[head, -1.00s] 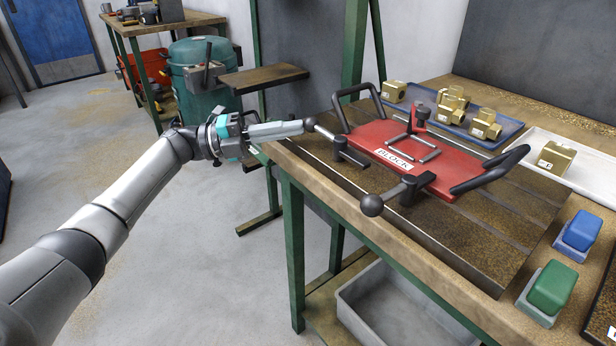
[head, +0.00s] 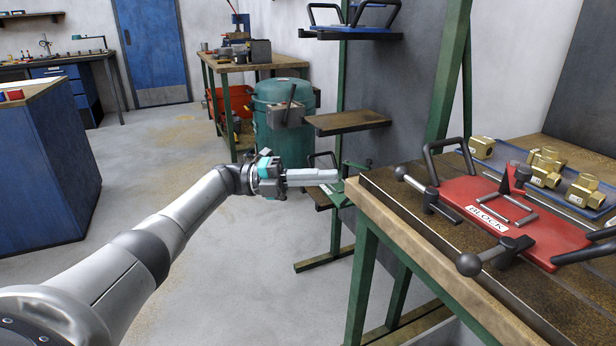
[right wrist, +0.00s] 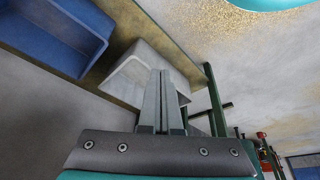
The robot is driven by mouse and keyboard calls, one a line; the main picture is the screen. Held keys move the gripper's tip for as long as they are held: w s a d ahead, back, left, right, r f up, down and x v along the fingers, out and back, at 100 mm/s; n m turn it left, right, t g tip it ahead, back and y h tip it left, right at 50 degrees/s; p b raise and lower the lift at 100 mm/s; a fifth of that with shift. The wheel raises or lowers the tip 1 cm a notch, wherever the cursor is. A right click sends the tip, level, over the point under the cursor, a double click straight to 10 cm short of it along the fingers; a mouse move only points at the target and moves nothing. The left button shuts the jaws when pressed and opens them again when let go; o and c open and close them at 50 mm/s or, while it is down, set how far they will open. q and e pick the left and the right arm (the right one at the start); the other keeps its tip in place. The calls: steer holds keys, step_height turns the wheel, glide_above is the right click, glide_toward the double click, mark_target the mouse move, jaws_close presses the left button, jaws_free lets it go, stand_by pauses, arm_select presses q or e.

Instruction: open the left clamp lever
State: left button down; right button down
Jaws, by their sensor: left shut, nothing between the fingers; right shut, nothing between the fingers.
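The left clamp lever (head: 415,184) is a grey bar with a dark ball at its end. It sits at the left end of a red plate labelled BLOCK (head: 452,190), its ball towards the table's left edge. My left gripper (head: 338,175) is shut and empty, left of the ball, with a visible gap in the picture. The right clamp lever (head: 492,254), also with a dark ball, is at the plate's near side. My right gripper (right wrist: 163,75) is shut and empty in the right wrist view, over a pale bin. No clamp shows in that view.
The plate lies on a workbench (head: 392,222) with a wooden edge and green legs. Its black handle (head: 432,172) rises behind the left lever. Brass valve bodies (head: 585,190) stand on a blue tray. A green shelf frame (head: 448,75) stands behind. A blue bin (right wrist: 62,30) shows in the right wrist view.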

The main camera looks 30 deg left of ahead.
arm_select(q)
steer(key=shift+s+a+f+b, duration=0.1)
steer(key=shift+a+b, duration=0.15)
steer(key=shift+a, duration=0.55)
steer(key=shift+s+a+f+b, duration=0.1)
steer(key=shift+a+b, duration=0.1)
steer(key=shift+a, duration=0.55)
arm_select(e)
steer(key=shift+w+r+t, duration=0.2)
steer(key=shift+r+t, duration=0.1)
steer(key=shift+r, duration=1.15)
